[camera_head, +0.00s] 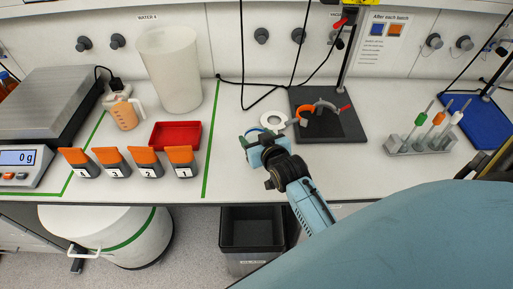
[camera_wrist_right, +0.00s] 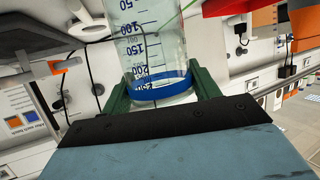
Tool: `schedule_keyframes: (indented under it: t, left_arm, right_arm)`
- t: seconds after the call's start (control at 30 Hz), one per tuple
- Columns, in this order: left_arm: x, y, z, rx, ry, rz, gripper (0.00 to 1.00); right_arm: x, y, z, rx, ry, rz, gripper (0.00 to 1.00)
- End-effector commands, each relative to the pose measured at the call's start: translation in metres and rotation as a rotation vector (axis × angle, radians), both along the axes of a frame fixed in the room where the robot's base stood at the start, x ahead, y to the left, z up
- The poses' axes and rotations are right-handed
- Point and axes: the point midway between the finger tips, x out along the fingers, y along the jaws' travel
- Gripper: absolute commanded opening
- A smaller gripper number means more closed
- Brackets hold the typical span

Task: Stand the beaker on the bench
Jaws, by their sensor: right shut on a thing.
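The beaker (camera_wrist_right: 153,45) is clear, with a printed scale and a blue band, and shows in the right wrist view. My right gripper (camera_wrist_right: 163,88) is shut on it, with green fingers on both sides of the blue band. In the head view my right gripper (camera_head: 262,143) is at the front part of the bench (camera_head: 235,170), right of the green tape line. There the beaker is mostly hidden by the gripper; a bit of blue rim shows. I cannot tell whether its base touches the bench. My left gripper is not in view.
A white ring (camera_head: 273,120) lies just behind the gripper. A dark stand base (camera_head: 345,128) with orange and grey clamps is to the right. A red tray (camera_head: 174,135) and orange-topped numbered blocks (camera_head: 112,160) are left. A tube rack (camera_head: 420,143) stands right. A dark bin (camera_head: 252,232) is below.

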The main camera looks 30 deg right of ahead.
Motion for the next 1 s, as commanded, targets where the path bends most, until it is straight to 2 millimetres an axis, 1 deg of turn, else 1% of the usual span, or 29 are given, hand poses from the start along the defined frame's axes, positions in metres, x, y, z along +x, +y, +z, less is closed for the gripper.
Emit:
schedule_keyframes:
  t: [0.07, 0.2, 0.33, 0.77, 0.8, 0.97, 1.0]
  left_arm:
    - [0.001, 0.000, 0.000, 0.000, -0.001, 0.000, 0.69]
    - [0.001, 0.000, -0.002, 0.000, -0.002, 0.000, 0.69]
    - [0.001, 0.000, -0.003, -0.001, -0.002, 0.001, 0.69]
    - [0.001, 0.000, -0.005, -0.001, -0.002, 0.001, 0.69]
    - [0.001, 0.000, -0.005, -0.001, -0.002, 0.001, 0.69]
    - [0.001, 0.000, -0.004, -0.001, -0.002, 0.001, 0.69]
    - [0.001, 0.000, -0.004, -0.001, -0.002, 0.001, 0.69]
  right_arm:
    - [0.001, 0.000, -0.004, 0.000, -0.003, 0.000, 0.29]
    - [0.000, 0.000, -0.022, 0.000, -0.001, 0.000, 0.29]
    - [0.001, 0.000, -0.036, 0.000, -0.003, 0.001, 0.29]
    - [0.001, 0.000, -0.041, 0.000, -0.004, 0.001, 0.29]
    - [0.000, 0.000, -0.043, 0.000, -0.001, 0.001, 0.62]
    - [0.000, 0.000, -0.042, 0.000, -0.001, 0.001, 0.83]
    - [0.000, 0.000, -0.042, 0.000, -0.001, 0.001, 0.83]
